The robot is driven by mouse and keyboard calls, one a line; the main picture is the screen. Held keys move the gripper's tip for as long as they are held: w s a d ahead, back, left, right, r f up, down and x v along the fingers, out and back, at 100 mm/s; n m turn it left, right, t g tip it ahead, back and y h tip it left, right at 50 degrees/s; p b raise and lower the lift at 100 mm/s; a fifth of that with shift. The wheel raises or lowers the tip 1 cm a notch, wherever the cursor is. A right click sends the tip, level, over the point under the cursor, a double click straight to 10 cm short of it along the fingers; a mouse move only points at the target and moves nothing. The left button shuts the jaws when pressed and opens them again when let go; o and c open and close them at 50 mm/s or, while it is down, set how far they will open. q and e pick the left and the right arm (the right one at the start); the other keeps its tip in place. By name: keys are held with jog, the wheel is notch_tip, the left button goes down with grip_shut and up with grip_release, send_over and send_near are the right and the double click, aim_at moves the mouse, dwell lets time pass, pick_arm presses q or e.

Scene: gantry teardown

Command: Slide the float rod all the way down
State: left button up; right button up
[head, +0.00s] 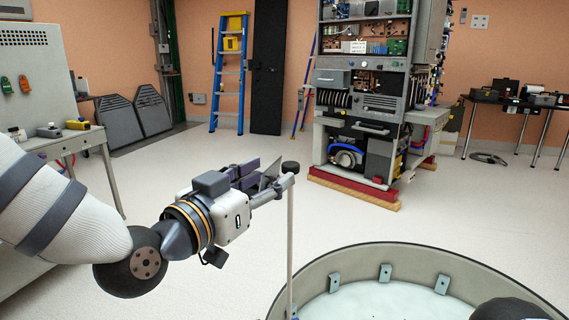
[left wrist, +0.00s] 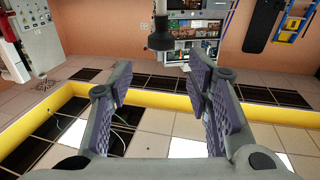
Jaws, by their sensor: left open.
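The float rod (head: 290,245) is a thin pale upright rod at the near left side of the round tank (head: 455,257). In the head view a dark round knob (head: 290,167) shows at its top end. My left gripper (head: 268,180) is beside the rod's upper end, with its fingers pointing toward it. In the left wrist view the gripper (left wrist: 163,85) is open with nothing between its purple pads. A dark knob on a grey stem (left wrist: 161,37) shows there beyond the fingertips, near the top middle. Whether any finger touches the rod I cannot tell. My right gripper is not seen.
The tank holds pale liquid or a pale floor, with several clips on its inner wall. An equipment rack (head: 365,90) stands behind, with a blue ladder (head: 230,75) at the back wall. A bench (head: 60,145) stands at left. The floor between is clear.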

aim_at(286, 167)
pick_arm(q)
jog(key=x, duration=0.8)
jog(key=shift+w+f, duration=0.15)
grip_shut()
